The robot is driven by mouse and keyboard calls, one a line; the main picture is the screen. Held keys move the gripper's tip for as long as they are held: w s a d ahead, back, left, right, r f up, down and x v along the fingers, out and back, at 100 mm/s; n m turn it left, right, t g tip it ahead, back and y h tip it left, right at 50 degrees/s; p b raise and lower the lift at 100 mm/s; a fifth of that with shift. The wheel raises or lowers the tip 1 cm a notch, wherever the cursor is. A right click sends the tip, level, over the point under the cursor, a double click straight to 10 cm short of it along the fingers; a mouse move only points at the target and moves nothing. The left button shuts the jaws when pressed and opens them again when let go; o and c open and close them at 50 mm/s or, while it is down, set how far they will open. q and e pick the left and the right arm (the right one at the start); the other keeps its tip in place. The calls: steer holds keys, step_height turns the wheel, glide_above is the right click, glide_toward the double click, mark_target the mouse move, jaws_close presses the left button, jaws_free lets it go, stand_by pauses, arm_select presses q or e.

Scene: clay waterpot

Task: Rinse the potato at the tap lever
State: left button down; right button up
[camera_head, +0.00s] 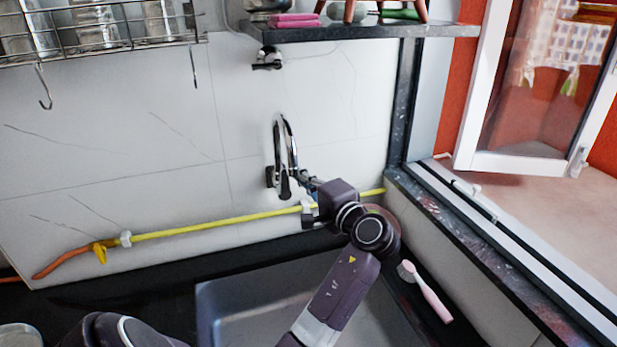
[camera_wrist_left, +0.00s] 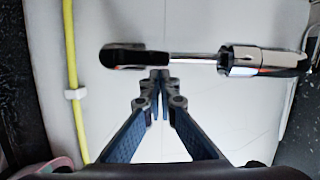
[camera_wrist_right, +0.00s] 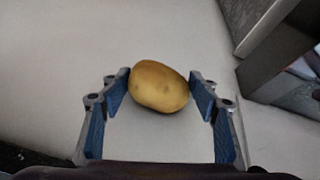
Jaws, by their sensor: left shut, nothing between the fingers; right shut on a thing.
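The chrome tap (camera_head: 284,150) is on the tiled wall above the sink. In the left wrist view its lever (camera_wrist_left: 125,57) has a black end joined by a chrome rod to the chrome body (camera_wrist_left: 262,62). My left gripper (camera_wrist_left: 159,76) is shut and empty, fingertips right at the lever's black end; I cannot tell whether they touch. In the head view my left arm reaches the tap, and its wrist hides part of the wall. The brown potato (camera_wrist_right: 158,86) is between the fingertips of my right gripper (camera_wrist_right: 158,88), shut on it. Neither shows in the head view.
A yellow hose (camera_head: 215,224) runs along the wall beneath the tap. The grey sink (camera_head: 240,300) is below, partly hidden by my arm. A pink brush (camera_head: 428,293) lies right of the sink. A shelf (camera_head: 360,32) hangs above; an open window (camera_head: 530,90) is at right.

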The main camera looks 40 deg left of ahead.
arm_select(q)
steer(key=shift+d, duration=0.1)
steer(key=v, duration=1.1)
steer(key=shift+d, duration=0.4)
